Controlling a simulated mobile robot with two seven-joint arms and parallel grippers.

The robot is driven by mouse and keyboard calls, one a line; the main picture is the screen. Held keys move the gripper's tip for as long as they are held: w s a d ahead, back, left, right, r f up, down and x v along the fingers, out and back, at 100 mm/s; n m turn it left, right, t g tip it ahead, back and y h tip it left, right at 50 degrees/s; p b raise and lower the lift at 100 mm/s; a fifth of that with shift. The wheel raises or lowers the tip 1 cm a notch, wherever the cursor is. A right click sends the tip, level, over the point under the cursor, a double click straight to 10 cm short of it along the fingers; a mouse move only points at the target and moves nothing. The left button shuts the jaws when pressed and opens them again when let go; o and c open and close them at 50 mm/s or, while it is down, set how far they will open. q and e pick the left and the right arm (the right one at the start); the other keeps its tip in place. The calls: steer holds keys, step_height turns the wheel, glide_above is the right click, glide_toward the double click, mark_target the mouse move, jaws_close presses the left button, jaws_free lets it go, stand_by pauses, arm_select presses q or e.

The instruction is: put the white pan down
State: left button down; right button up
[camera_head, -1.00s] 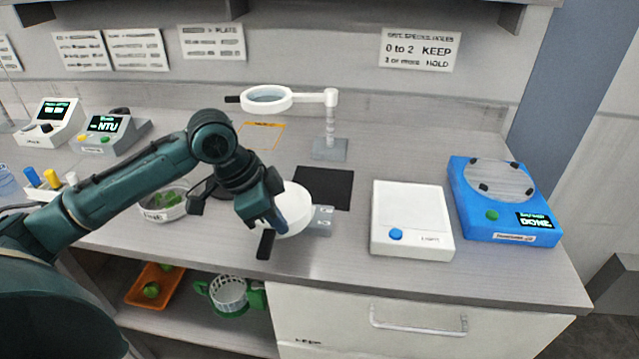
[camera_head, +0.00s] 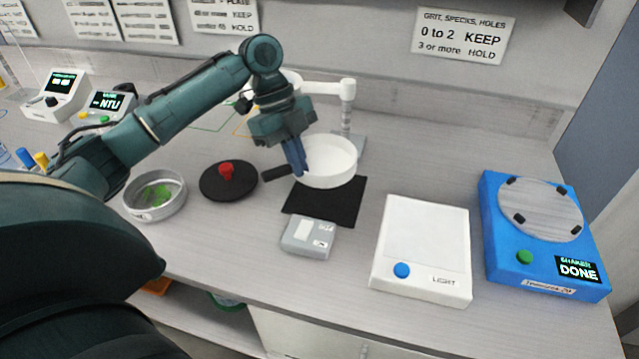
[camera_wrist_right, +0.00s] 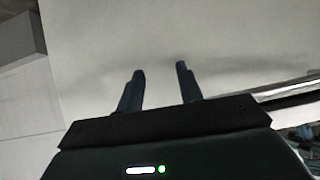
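The white pan (camera_head: 331,166) is a shallow round dish with a dark handle (camera_head: 277,173) pointing left. It looks level, over the far part of the black mat (camera_head: 325,206); I cannot tell whether it touches the mat. My left gripper (camera_head: 299,168) comes down from above, its blue fingers closed at the pan's left rim by the handle. The fingertips are partly hidden against the pan. My right gripper (camera_wrist_right: 160,85) is open and empty in the right wrist view, before a plain pale surface.
A small grey device (camera_head: 308,238) lies in front of the mat. A white light box (camera_head: 424,240) and blue shaker (camera_head: 545,240) stand right. A black lid with red knob (camera_head: 226,180) and bowl of greens (camera_head: 155,196) lie left. A magnifier stand (camera_head: 346,110) rises close behind the pan.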

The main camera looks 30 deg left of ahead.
arm_select(q)
steer(key=f, duration=0.3)
steer(key=shift+s+f, duration=0.1)
steer(key=shift+s, duration=0.2)
steer(key=shift+w+f, duration=0.1)
steer(key=shift+f, duration=2.35)
steer(key=c, duration=1.7)
jaws_free()
steer(key=v, duration=1.2)
steer(key=shift+r+b, duration=0.15)
steer(key=shift+b, duration=0.15)
